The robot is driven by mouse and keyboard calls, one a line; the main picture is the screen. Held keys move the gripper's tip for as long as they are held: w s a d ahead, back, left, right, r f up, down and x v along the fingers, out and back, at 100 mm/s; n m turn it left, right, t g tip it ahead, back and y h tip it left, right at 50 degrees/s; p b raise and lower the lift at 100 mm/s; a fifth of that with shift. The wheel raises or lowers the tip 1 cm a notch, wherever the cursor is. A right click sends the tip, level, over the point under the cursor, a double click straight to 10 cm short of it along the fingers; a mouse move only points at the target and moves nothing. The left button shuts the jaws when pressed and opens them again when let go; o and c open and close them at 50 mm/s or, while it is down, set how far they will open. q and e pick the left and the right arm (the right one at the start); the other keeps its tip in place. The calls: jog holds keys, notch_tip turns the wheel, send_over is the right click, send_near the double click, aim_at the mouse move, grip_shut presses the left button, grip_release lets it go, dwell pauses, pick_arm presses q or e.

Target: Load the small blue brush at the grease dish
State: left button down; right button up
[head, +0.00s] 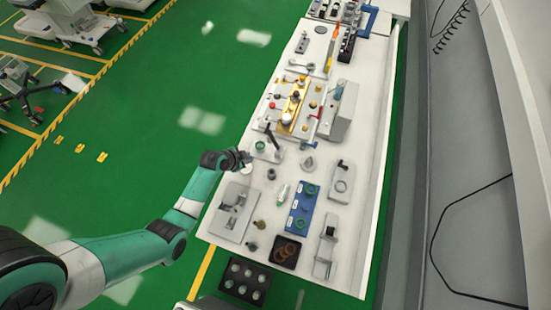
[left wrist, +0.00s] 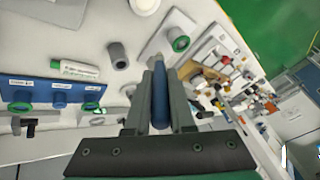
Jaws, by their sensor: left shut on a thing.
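My left gripper (head: 243,157) is over the left edge of the white table. In the left wrist view, its fingers (left wrist: 159,85) are shut on the small blue brush (left wrist: 160,103), which lies lengthwise between them. The brush's pale tip points away from the wrist, towards a white block with a green ring (left wrist: 181,43). A small round white dish (head: 246,170), which looks like the grease dish, sits just below the gripper in the head view. It also shows at the top of the left wrist view (left wrist: 143,5). I cannot tell whether the brush touches anything. My right gripper is out of view.
A grey fixture plate (head: 234,212) lies at the table's near left. Fixtures crowd the far part. Open green floor is left of the table.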

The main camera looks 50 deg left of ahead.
pick_arm(q)
jog(key=shift+n+t+y, duration=0.4)
jog(key=shift+t+y, duration=0.1)
jog(key=s+a+f, duration=0.2)
jog(key=s+f, duration=0.1)
jog(key=shift+s+a+b, duration=0.15)
jog(key=shift+s+b, duration=0.1)
jog(key=shift+b, duration=0.1)
notch_tip(320, 180, down, 6)
jog(key=b, duration=0.5)
jog(key=shift+b, duration=0.3)
jog(key=shift+f+b, duration=0.6)
jog(key=shift+f, duration=0.05)
dwell(0.9)
jog(key=shift+r, duration=0.1)
notch_tip(320, 180, up, 7)
jog(key=p, duration=0.6)
jog(key=shift+p, duration=0.35)
